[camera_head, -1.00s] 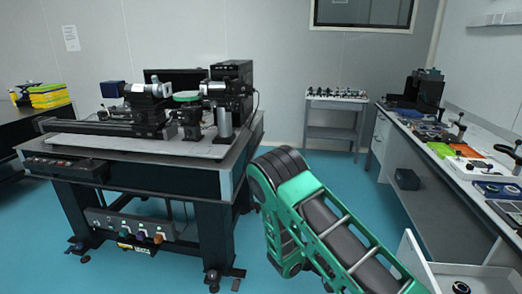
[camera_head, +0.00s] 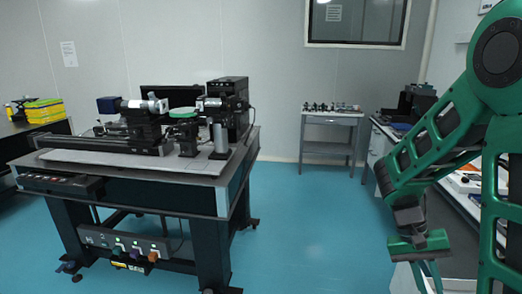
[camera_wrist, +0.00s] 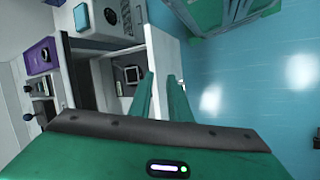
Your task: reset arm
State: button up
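My green arm is folded at the right of the head view. My gripper (camera_head: 430,284) hangs below it with its fingers pointing down, near the bench on the right. The gripper appears to be above or beside this drawer; the exact height cannot be told.
An optical table (camera_head: 130,190) with instruments stands at the left. A small grey table (camera_head: 332,118) is at the back wall. The white bench (camera_head: 458,200) at the right is partly hidden by my arm. Blue floor (camera_head: 310,225) between them is clear.

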jog(key=s+a+r+t+y, duration=0.2)
jog(key=s+r+t+y, duration=0.1)
jog(key=s+r, duration=0.6)
jog(key=shift+s+a+t+y, duration=0.2)
jog(key=shift+s+t+y, duration=0.2)
jog(key=shift+s+t, duration=0.95)
jog(key=shift+s+g, duration=0.4)
jog(key=shift+g, duration=0.05)
jog(key=shift+w+f, duration=0.2)
jog(key=shift+w, duration=0.4)
